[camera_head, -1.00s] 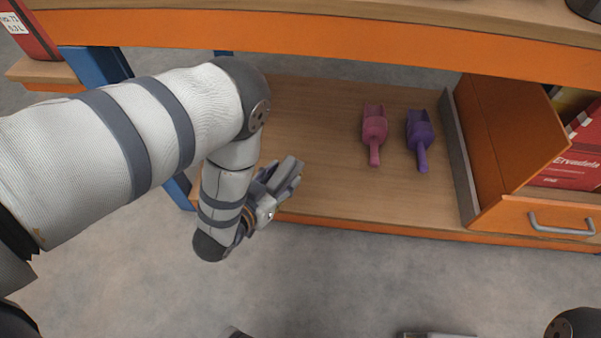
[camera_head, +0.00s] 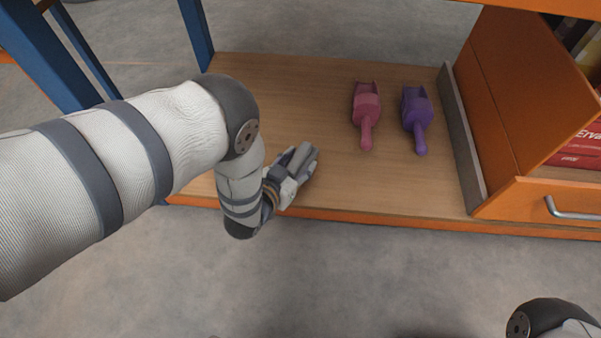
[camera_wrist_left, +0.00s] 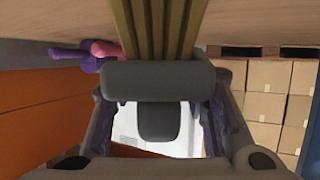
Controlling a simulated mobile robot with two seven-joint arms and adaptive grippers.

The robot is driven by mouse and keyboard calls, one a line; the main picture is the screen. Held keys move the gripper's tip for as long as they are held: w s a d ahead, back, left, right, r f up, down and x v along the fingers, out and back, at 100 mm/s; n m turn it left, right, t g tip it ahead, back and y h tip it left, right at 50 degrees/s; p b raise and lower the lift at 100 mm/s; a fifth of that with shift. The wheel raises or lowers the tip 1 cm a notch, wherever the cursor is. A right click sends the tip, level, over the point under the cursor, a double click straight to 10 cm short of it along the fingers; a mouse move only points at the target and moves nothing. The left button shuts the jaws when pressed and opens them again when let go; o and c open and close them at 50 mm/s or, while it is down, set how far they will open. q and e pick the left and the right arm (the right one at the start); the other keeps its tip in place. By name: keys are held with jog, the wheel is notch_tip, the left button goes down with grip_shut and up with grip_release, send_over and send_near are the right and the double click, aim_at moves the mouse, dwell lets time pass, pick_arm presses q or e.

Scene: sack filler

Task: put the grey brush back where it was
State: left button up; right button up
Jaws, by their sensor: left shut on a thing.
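My left gripper (camera_head: 297,172) is over the front edge area of the wooden shelf board, left of the scoops. It is shut on the grey brush (camera_head: 308,160), which shows only in part beside the fingers. In the left wrist view the brush's grey body (camera_wrist_left: 158,80) lies across between the fingers, with tan ribbed bristles (camera_wrist_left: 160,28) beyond it. I cannot tell whether the brush touches the board. A pink scoop (camera_head: 366,108) and a purple scoop (camera_head: 416,112) lie side by side on the board. My right gripper is out of view.
The shelf board (camera_head: 285,90) is clear left of the scoops. A grey strip (camera_head: 461,140) and an orange cabinet (camera_head: 508,100) with a handle (camera_head: 572,210) bound it at right. A blue post (camera_head: 196,35) stands at the back left. Cardboard boxes (camera_wrist_left: 268,95) show in the wrist view.

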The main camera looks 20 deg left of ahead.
aim_at(299, 171)
pick_arm(q)
notch_tip(299, 171, down, 3)
jog(key=shift+w+d+f+b, duration=0.1)
jog(key=shift+f+b, duration=0.1)
jog(key=shift+b, duration=0.4)
jog(key=shift+f, duration=0.1)
jog(key=o, duration=1.2)
jog(key=shift+o, duration=0.2)
